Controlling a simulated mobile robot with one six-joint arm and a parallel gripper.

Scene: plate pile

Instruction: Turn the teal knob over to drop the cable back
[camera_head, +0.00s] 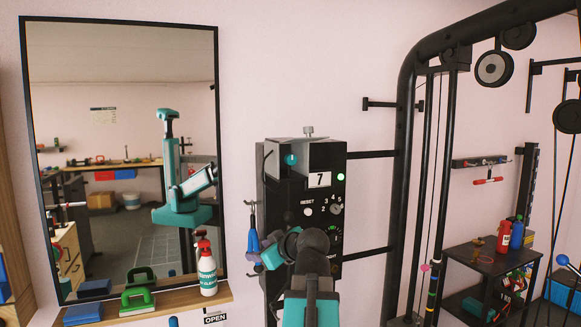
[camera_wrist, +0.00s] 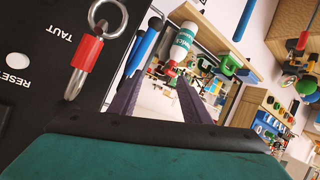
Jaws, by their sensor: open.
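The teal knob (camera_head: 291,160) is a small round piece in the open-fronted metal housing at the top of the black panel (camera_head: 272,205) in the head view. It is not visible in the wrist view. No cable at the knob can be made out. My gripper (camera_wrist: 160,105) shows as two dark purple fingers, apart, with nothing between them.
A white bottle (camera_head: 207,272) and green handle (camera_head: 138,292) stand on a wooden shelf (camera_head: 182,306) under the mirror (camera_head: 120,130). Blue handles (camera_head: 252,242) hang left of the panel. A black frame (camera_head: 400,180) with cables rises at the right.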

